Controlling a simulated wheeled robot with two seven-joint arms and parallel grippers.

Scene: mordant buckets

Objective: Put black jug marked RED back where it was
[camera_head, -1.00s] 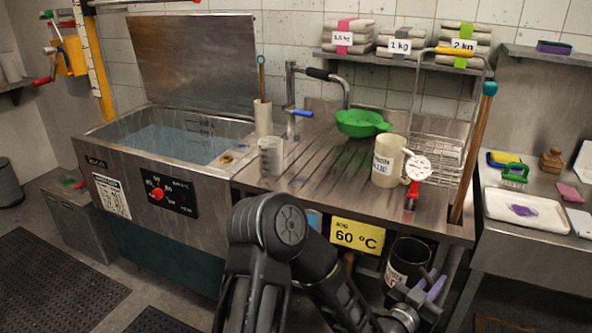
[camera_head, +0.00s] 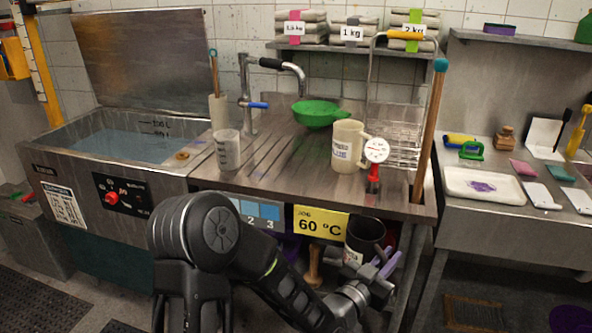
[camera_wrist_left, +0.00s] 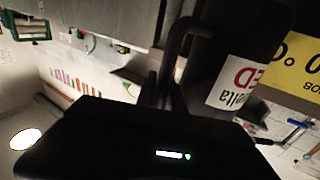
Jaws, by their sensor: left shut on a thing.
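The black jug (camera_head: 365,232) is in the head view, in front of or under the front edge of the steel bench, just right of the yellow 60 °C card. Its lower part is hidden behind my left gripper (camera_head: 384,262), which is shut on it, apparently at the handle. In the left wrist view the jug (camera_wrist_left: 215,55) is a dark shape filling the upper middle, with a white label showing part of RED upside down. My left gripper (camera_wrist_left: 165,90) shows there as dark fingers at the jug's handle. My right gripper is out of view.
The steel bench (camera_head: 285,170) carries a cream jug (camera_head: 346,148), a clear beaker (camera_head: 227,150), a green colander (camera_head: 318,113) and a red-based dial (camera_head: 376,160). A wooden pole (camera_head: 430,125) stands at its right end. The yellow card (camera_head: 320,224) hangs on the front edge.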

